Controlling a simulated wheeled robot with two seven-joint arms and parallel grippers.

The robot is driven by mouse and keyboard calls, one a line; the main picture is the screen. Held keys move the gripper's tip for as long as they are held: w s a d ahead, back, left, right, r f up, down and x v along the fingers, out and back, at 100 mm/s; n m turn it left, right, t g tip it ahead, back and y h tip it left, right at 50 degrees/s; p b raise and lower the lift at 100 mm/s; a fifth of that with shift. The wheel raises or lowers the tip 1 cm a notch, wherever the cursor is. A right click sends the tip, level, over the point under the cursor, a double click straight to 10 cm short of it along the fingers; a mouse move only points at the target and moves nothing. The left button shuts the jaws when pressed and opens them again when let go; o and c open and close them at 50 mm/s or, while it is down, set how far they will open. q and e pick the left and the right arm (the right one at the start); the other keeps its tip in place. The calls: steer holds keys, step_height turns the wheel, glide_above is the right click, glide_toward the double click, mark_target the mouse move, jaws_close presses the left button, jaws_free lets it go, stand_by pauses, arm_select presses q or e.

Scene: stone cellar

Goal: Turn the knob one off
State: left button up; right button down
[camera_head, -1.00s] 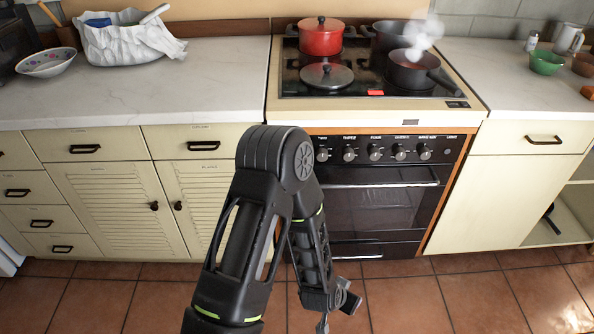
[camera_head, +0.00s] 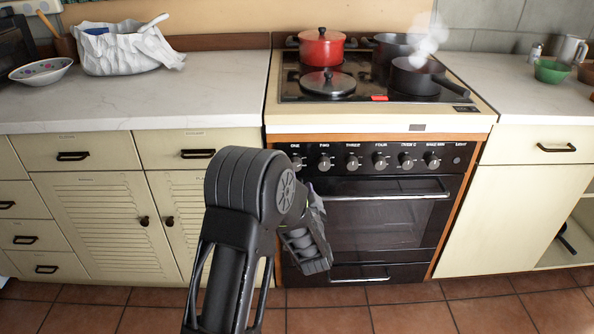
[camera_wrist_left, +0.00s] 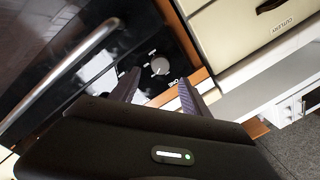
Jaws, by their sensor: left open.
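Knob one (camera_head: 297,163) is the leftmost dark knob on the cooker's control panel, under the label ONE. It sits just right of my arm in the head view. In the left wrist view knob one (camera_wrist_left: 160,66) shows as a round grey knob beside the label ONE. My left gripper (camera_wrist_left: 158,80) is open, its two fingers spread to either side of the knob in that picture. The fingers look short of the knob, with no contact visible. In the head view the hand is partly hidden by my arm. My right gripper is not in view.
The cooker (camera_head: 390,215) has several more knobs to the right and an oven handle (camera_head: 388,195) below. On the hob stand a red pot (camera_head: 321,47), a pan lid (camera_head: 327,82) and a dark saucepan (camera_head: 415,77) with steam above. Cream cupboards (camera_head: 95,215) flank it.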

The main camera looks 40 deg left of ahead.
arm_select(q)
steer(key=x, duration=0.6)
steer(key=shift+w+a, duration=0.25)
steer(key=shift+a, duration=0.05)
steer(key=shift+c, duration=0.4)
jaws_close()
